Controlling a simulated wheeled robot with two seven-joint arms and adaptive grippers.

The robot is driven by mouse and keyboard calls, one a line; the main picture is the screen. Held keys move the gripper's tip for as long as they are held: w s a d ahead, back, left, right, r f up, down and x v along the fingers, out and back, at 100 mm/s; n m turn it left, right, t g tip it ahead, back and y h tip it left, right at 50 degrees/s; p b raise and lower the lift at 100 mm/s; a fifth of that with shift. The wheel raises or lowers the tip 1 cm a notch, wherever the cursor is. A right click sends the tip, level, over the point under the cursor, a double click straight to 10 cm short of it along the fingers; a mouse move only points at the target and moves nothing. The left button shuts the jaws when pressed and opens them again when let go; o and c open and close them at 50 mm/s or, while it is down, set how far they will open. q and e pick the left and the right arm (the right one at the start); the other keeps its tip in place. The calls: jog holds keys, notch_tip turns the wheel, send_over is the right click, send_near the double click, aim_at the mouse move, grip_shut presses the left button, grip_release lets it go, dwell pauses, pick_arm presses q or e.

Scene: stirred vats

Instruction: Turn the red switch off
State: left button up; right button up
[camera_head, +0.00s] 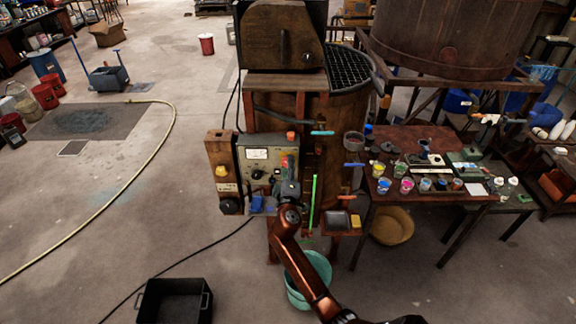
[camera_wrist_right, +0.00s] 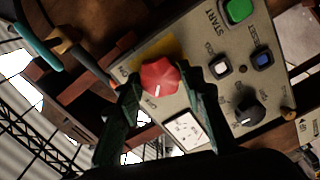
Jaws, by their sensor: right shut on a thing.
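The red switch (camera_wrist_right: 160,76) is a faceted red knob on a yellow plate on a grey control panel (camera_wrist_right: 185,45). A short white mark shows on its face. In the wrist view the two green fingers of my right gripper (camera_wrist_right: 163,82) are on either side of the knob, shut on it. In the head view my right gripper (camera_head: 288,181) is at the right part of the control panel (camera_head: 257,153), largely covering the area below the red switch (camera_head: 291,161). My left gripper is not in view.
The panel also has a green start button (camera_wrist_right: 238,10), a blue reset button (camera_wrist_right: 263,58), a black knob (camera_wrist_right: 249,112) and a white gauge (camera_wrist_right: 183,131). A table (camera_head: 432,135) with paint pots stands at right. A black crate (camera_head: 174,301) is on the floor.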

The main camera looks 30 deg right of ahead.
jog(key=shift+n, duration=0.4)
jog(key=o, duration=1.2)
jog(key=shift+c, duration=0.2)
jog(key=v, duration=1.2)
